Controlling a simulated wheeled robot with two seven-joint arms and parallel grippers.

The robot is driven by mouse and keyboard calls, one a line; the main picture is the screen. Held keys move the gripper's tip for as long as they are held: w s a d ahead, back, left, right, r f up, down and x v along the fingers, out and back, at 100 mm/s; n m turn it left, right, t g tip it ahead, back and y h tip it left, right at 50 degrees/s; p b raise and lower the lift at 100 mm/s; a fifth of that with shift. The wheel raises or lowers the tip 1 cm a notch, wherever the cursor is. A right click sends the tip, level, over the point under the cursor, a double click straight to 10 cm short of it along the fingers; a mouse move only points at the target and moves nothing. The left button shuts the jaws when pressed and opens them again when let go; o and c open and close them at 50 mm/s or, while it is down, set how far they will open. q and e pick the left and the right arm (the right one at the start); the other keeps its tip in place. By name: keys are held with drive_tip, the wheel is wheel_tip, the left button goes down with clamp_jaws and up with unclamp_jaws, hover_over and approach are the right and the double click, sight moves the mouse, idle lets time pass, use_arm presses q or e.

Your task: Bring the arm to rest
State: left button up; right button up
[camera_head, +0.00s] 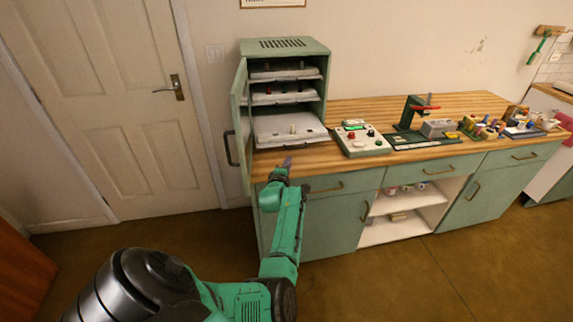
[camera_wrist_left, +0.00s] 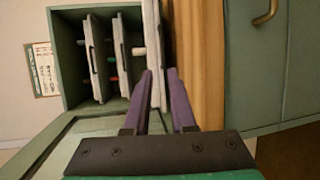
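My left arm (camera_head: 284,230) reaches forward from the bottom of the head view. Its gripper (camera_head: 287,162) is at the counter's front edge, just below the pulled-out lowest tray (camera_head: 275,127). My right gripper is not in view.
The green cabinet (camera_head: 284,45) stands on the wooden counter (camera_head: 345,107), its door (camera_head: 241,120) swung open left of my gripper. A control box (camera_head: 362,140) and a green press (camera_head: 409,113) stand to the right. The floor (camera_head: 400,280) in front is clear.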

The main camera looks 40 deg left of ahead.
use_arm(q)
drive_tip(key=s+d+f+m+g+h, duration=0.2)
drive_tip(key=s+d+f+m, duration=0.25)
drive_tip(key=f, duration=0.45)
drive_tip(key=s+d+f+m+g+h, duration=0.1)
drive_tip(key=s+d+f+m+h, duration=0.15)
drive_tip(key=d+f+m, duration=0.5)
drive_tip(key=s+d+f+m+g+h, duration=0.25)
drive_tip(key=s+f, duration=0.25)
drive_tip(key=f, duration=0.6)
drive_tip(key=s+d+f+m+g, duration=0.2)
drive_tip(key=s+f+m, duration=0.2)
drive_tip(key=s, duration=0.7)
drive_tip(key=s+d+f+m+g, duration=0.2)
drive_tip(key=s+f, duration=0.4)
drive_tip(key=s, duration=0.6)
drive_tip(key=s+d+f+m+g+h, duration=0.1)
drive_tip(key=s+d+f+m+g, duration=0.2)
drive_tip(key=s, duration=0.9)
wheel_tip(320, 180, down, 3)
drive_tip(key=m, duration=0.4)
drive_tip(key=shift+d+r, duration=0.2)
drive_tip(key=shift+d, duration=0.15)
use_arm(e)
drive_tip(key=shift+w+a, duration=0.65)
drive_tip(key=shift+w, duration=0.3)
use_arm(q)
drive_tip(key=shift+w, duration=0.1)
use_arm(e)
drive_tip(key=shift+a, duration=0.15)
